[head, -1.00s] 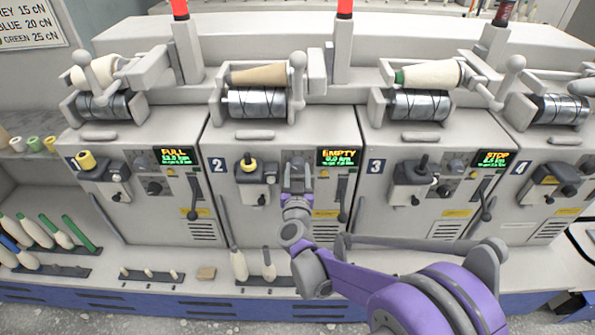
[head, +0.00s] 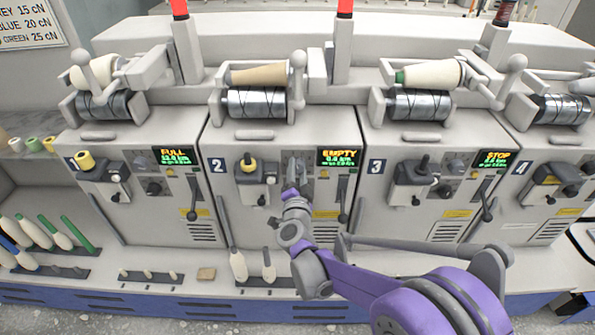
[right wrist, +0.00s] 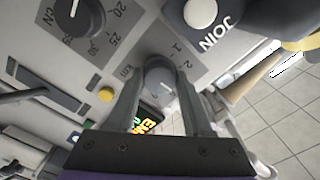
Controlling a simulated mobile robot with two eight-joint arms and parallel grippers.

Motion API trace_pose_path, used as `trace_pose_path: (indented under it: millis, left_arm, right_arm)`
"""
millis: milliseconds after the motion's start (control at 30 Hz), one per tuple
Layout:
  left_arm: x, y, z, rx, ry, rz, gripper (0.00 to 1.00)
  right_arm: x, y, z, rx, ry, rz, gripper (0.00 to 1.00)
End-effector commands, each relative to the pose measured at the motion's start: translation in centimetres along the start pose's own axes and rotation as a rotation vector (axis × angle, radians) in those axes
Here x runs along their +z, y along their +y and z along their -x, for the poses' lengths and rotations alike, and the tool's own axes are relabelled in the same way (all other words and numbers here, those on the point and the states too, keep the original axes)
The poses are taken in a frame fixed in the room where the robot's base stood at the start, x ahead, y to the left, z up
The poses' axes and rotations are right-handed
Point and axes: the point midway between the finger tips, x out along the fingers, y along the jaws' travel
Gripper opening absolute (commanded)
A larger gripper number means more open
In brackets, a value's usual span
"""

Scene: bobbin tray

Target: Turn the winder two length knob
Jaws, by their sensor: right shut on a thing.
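The length knob (right wrist: 159,76) of winder two is a grey round knob with a pale pointer mark. A scale with "1", "2" and "km" is printed around it. My right gripper (right wrist: 160,95) has one finger on each side of the knob and is shut on it. In the head view my right gripper (head: 297,172) is at the front panel of winder two (head: 228,205), below and left of its display (head: 338,157), which reads EMPTY. There the gripper hides the knob. My left gripper is not in view.
A dark tension knob (right wrist: 82,22) with a cN scale, a white JOIN button (right wrist: 200,13) and a yellow button (right wrist: 105,95) sit close around. A dark lever (head: 342,200) hangs right of my gripper. Winder three (head: 385,225) stands to the right.

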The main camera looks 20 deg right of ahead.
Motion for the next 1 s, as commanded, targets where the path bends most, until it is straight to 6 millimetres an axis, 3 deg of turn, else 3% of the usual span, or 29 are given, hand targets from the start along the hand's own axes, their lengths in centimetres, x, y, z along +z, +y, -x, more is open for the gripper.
trace_pose_path:
  millis: [1000]
  left_arm:
    - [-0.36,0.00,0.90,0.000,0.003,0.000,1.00]
  right_arm:
    - [-0.02,-0.03,0.02,0.000,0.000,-0.919,0.00]
